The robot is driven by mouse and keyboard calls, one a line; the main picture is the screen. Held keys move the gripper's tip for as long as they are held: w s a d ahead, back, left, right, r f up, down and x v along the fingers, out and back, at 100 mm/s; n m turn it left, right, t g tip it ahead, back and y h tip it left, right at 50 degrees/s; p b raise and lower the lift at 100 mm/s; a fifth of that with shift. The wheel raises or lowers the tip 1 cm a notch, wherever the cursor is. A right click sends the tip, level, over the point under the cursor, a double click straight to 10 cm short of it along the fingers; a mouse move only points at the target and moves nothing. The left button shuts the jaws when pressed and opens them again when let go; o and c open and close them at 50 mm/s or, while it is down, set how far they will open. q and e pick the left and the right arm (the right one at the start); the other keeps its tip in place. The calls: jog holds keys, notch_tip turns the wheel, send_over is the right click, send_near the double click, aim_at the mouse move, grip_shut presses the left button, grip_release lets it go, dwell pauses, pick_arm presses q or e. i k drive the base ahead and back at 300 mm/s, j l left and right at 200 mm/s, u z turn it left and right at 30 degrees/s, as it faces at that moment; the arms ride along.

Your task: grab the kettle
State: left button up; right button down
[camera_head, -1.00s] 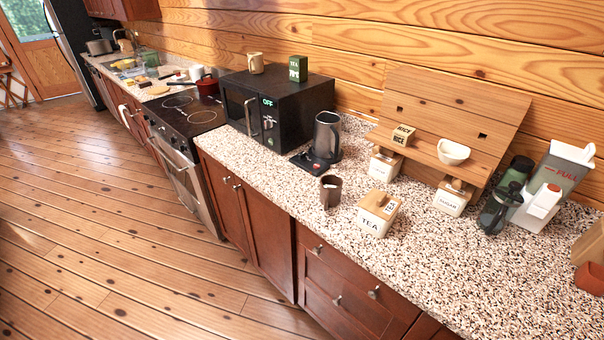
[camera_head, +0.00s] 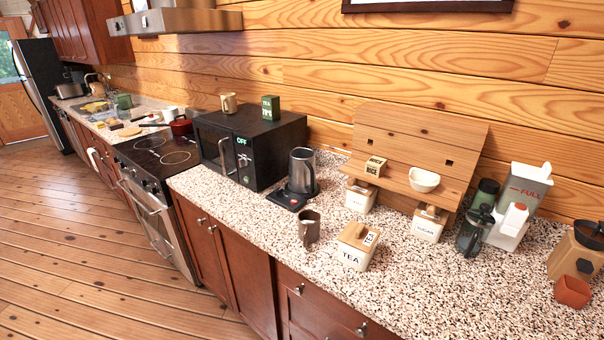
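The kettle (camera_head: 302,171) is a dark grey metal jug with a black handle. It stands upright on the speckled counter, just right of the black microwave. A flat black base plate (camera_head: 287,199) with a small red mark shows at its front left; I cannot tell whether the kettle sits fully on it. Neither of my grippers shows in the head view.
In front of the kettle stand a brown mug (camera_head: 309,227) and a TEA box (camera_head: 356,246). The microwave (camera_head: 249,147) is close on its left. A wooden shelf (camera_head: 412,150) with canisters is on its right. Bare counter (camera_head: 235,205) lies front left.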

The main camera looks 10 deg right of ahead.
aim_at(302, 179)
jog(key=i+j+z, duration=0.1)
jog(key=z, duration=0.4)
jog(key=i+j+z, duration=0.2)
jog(key=j, duration=0.45)
jog(key=i+j+z, duration=0.2)
jog(key=j, duration=0.45)
jog(key=j+z, duration=0.2)
jog(key=j, duration=0.45)
jog(key=j+z, duration=0.2)
jog(key=j, duration=0.5)
jog(key=i, duration=0.05)
